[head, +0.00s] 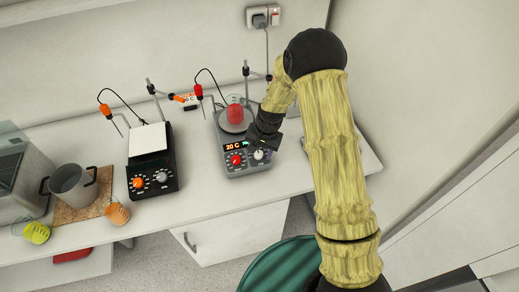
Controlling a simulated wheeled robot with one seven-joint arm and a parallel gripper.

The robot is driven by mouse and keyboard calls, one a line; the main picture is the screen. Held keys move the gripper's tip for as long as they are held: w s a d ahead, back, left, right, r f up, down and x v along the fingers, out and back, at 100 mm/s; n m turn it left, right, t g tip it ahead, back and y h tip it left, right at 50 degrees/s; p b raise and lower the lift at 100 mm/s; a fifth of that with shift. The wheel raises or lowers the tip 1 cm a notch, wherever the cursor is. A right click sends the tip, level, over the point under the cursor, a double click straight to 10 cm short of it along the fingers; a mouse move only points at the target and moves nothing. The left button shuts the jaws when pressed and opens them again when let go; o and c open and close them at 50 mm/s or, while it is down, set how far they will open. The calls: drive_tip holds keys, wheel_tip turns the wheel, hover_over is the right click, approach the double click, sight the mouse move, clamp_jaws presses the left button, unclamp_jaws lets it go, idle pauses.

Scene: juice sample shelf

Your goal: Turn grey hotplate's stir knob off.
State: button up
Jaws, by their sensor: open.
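The grey hotplate (228,143) stands on the bench near the middle of the head view. Its front panel has a lit display (236,147) reading 20 C, a red knob (236,160) at the left and a pale knob (259,155) at the right. I take the pale knob for the stir knob; its label is too small to read. My gripper (262,149) is just above and at the pale knob, hiding part of the panel. Its jaws are open. I cannot tell whether they touch the knob.
A red vessel (235,114) sits on the grey hotplate's top, beside a stand (247,84). A black hotplate (151,171) with orange and white knobs stands to the left. A pot (74,187) is at the far left. Bare bench lies between the hotplates.

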drive_tip(key=shift+f, duration=0.4)
drive_tip(key=c, duration=1)
